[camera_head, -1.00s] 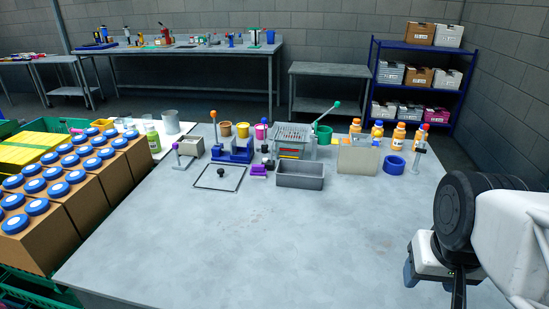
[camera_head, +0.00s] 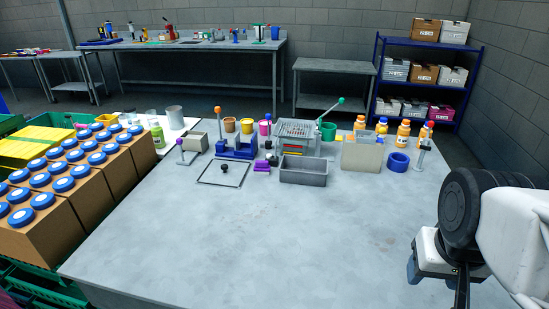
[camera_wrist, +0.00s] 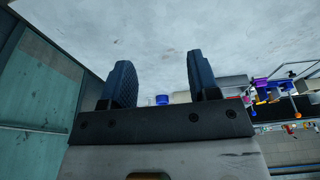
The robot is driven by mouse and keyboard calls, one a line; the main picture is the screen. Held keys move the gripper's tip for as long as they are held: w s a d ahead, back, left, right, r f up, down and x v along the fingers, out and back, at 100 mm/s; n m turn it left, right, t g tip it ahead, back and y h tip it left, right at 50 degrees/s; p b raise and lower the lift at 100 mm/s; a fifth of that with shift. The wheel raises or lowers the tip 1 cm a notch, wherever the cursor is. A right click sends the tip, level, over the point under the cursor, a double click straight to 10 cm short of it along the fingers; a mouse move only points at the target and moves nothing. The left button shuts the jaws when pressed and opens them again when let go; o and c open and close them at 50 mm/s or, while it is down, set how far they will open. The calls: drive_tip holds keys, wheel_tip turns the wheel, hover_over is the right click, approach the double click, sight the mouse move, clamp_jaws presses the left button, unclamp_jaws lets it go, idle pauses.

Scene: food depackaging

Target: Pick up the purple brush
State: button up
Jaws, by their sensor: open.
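A small purple item (camera_head: 262,166), which I take for the purple brush, lies on the grey table (camera_head: 290,235) just left of a grey open bin. Its bristles and handle cannot be made out at this size. A purple patch also shows in the wrist view (camera_wrist: 260,83), past the right finger, too small to identify surely. My gripper (camera_wrist: 160,78) is open and has nothing between its two dark blue fingers. In the head view my arm is at the right edge, over the table's right side, far from the purple item; the fingertips are not clear there.
The grey bin (camera_head: 303,173) and a thin square frame with a black knob (camera_head: 224,168) flank the purple item. Behind stand a blue fixture (camera_head: 237,148), a lever press (camera_head: 296,133) and orange bottles (camera_head: 403,132). The table's front and middle are clear.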

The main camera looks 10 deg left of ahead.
drive_tip(key=shift+c, duration=0.3)
drive_tip(key=w+a+r+n, duration=0.2)
drive_tip(key=w+a+n, duration=0.1)
drive_tip(key=w, duration=0.5)
drive_tip(key=w+a+r+n, duration=0.2)
drive_tip(key=w+a, duration=0.1)
drive_tip(key=w, duration=0.6)
drive_tip(key=n+g, duration=0.3)
drive_tip(key=n, duration=1.1)
hover_over(263, 161)
drive_tip(key=d, duration=0.1)
drive_tip(key=f, duration=1.6)
drive_tip(key=shift+s+f, duration=0.25)
drive_tip(key=shift+s, duration=0.1)
drive_tip(key=shift+w+a+f+n, duration=0.2)
drive_tip(key=shift+a+f+n, duration=0.15)
drive_tip(key=shift+a+n, duration=0.1)
